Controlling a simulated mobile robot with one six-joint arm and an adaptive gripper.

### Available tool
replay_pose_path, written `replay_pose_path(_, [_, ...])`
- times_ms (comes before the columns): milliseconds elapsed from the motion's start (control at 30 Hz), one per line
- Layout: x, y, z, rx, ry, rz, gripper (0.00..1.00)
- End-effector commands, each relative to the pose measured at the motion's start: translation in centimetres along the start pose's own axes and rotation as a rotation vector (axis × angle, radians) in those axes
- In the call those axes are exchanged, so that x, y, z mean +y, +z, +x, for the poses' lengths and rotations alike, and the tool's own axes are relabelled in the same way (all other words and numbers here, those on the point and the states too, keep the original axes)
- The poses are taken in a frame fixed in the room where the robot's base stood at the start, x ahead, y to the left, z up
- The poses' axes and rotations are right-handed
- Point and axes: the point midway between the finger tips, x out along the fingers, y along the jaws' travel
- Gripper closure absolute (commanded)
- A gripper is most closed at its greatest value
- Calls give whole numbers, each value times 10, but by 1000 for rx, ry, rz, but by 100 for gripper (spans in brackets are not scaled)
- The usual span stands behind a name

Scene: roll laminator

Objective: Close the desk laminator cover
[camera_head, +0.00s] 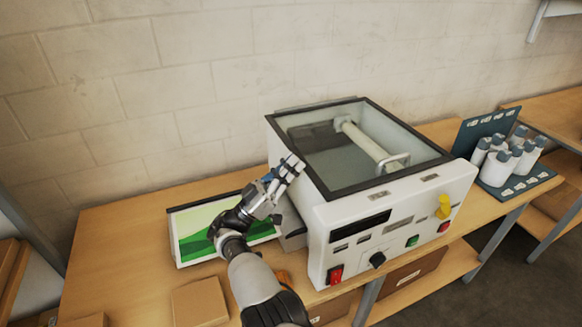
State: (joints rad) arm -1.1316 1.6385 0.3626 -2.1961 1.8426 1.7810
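The desk laminator (385,225) is a white box with a control panel on its front, standing on a wooden bench. Its clear cover (345,160) has a dark frame and lies over the top of the body; it looks down or nearly so, and I cannot tell if it is fully seated. A light roller shows through the clear panel. My gripper (293,165) is at the left side of the laminator, near the cover's left edge. Whether it touches is unclear, as is its finger opening.
A tray with a green picture sheet (200,230) lies left of the laminator, partly behind my arm. A rack of white bottles (508,155) stands to the right. A cardboard box (200,302) is at the front left. The bench's left part (120,250) is clear.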

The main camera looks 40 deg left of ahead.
Motion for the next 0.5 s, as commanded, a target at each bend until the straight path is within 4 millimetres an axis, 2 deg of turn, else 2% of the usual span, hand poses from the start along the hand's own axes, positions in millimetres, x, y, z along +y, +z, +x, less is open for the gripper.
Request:
replay_pose_path(33, [-1, 6, -4, -5, -4, -8, 100])
replay_pose_path(500, [-2, 12, -6, -9, -10, -17, 100])
